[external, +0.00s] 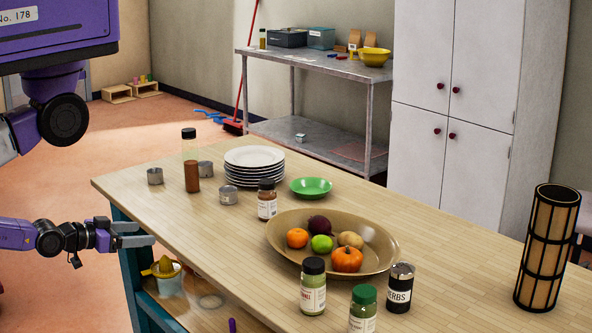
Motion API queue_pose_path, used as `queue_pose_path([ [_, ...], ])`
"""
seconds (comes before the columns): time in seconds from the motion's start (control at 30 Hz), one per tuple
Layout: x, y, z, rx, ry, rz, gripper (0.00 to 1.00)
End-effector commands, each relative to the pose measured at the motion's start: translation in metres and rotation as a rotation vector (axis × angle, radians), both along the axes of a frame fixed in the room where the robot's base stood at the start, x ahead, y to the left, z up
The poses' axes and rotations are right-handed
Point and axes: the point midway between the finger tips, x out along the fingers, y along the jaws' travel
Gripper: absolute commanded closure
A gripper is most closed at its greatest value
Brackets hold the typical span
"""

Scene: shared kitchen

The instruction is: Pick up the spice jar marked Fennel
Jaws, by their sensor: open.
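No label on the wooden table can be read as Fennel with certainty. A jar with a black lid and pale green contents (313,292) stands at the near edge, its reddish print too small to read. Beside it is a green-lidded jar (362,312), cut by the frame's bottom. A small brown jar with a black lid and white label (267,204) stands mid-table. A dark shaker (399,292) reads "HERBS". My gripper (142,234) is open and empty at the table's left edge, apart from all jars.
A wide bowl of fruit and vegetables (384,262) sits between the brown jar and the near jars. Stacked plates (254,157), a green bowl (311,187), metal cups (228,197) and a tall bottle (191,170) stand farther back. The table's left front is clear.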

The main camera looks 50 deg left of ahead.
Motion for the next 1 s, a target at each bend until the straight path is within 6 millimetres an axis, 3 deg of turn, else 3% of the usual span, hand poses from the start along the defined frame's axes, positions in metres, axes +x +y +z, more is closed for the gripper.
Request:
queue_pose_path([
  [0.17,0.009,-0.008,-0.001,-0.02,-0.008,-0.026,0.28],
  [0.37,0.052,-0.055,-0.012,-0.125,-0.02,-0.157,0.28],
  [0.67,0.108,-0.162,-0.014,-0.287,0.003,-0.375,0.28],
  [0.8,0.124,-0.222,-0.006,-0.343,0.024,-0.476,0.28],
  [1.0,0.143,-0.305,-0.012,-0.23,0.079,-0.6,0.28],
])
